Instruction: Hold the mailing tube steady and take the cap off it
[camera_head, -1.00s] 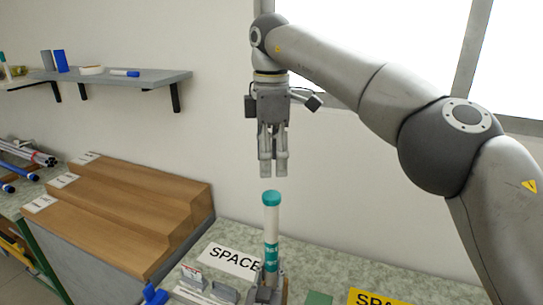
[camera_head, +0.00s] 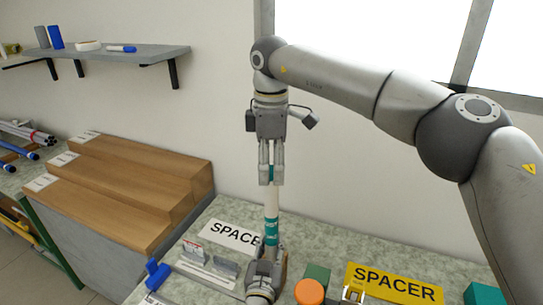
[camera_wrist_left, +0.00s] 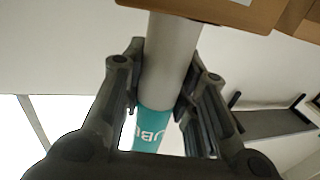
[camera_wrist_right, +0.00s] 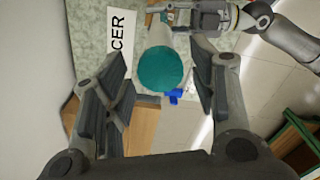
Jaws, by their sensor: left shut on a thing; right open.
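The mailing tube (camera_head: 271,207) stands upright, white with a teal lettered band. My left gripper (camera_head: 268,252) is shut on its lower part; the left wrist view shows the white tube (camera_wrist_left: 168,62) between the two fingers. My right gripper (camera_head: 271,181) points straight down over the tube's top, open, a finger on each side. The teal cap (camera_wrist_right: 165,69) shows between the open fingers in the right wrist view, with a gap on either side. In the head view the fingers mostly hide the cap.
The speckled worktop holds a white sign (camera_head: 232,237), a yellow SPACER sign (camera_head: 394,284), an orange round thing (camera_head: 309,291), a green block (camera_head: 318,275) and a blue thing (camera_head: 157,274). Wooden steps (camera_head: 140,185) stand to the left. A wall shelf (camera_head: 120,57) is above.

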